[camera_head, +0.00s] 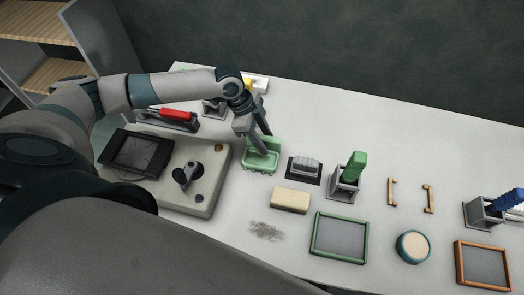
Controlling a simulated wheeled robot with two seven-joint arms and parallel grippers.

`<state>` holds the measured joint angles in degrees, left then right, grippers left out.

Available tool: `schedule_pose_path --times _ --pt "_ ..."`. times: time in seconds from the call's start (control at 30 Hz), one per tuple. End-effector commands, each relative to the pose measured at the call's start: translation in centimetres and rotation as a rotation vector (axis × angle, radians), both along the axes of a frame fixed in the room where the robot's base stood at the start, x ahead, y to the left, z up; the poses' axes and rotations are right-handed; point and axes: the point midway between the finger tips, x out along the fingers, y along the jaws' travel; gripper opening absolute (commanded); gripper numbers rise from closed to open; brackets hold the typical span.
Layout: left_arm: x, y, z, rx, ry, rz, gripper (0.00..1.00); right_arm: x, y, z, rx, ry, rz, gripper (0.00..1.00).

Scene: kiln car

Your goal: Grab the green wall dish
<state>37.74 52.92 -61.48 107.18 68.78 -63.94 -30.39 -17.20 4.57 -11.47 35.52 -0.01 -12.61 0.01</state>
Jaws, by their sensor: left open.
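The green wall dish (258,166) sits on the white table, just right of the beige control box. It is a shallow green tray with a raised back. My left gripper (258,143) reaches down from the upper left over the dish, fingers open and pointing into it. The fingers cover part of the dish's back, and I cannot tell whether they touch it. My right gripper is not in view.
The control box (209,193) with a black knob stands close left of the dish. A grey brush on a dark pad (291,174), a tan block (290,199) and a holder with a green handle (353,166) are to the right. A red-handled tool (172,114) lies behind.

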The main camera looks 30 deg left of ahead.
Motion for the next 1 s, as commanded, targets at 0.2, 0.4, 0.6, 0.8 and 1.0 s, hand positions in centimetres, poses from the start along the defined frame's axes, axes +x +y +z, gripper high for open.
schedule_pose_path --times 0.2,0.4,0.6,0.8,1.0 --pt "0.0 0.0 -0.1 0.000 0.000 0.000 0.41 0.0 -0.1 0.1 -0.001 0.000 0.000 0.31" --pt "0.0 0.0 -0.1 0.000 0.000 0.000 0.12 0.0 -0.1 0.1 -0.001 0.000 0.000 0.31" --pt "0.0 0.0 -0.1 -0.001 -0.001 0.000 0.00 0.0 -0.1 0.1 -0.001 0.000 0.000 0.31" --pt "0.1 0.0 0.0 -0.001 -0.001 0.000 0.00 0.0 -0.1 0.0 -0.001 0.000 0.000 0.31" --pt "0.1 0.0 1.0 -0.001 -0.003 0.000 0.00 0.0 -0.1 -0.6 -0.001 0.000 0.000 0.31"
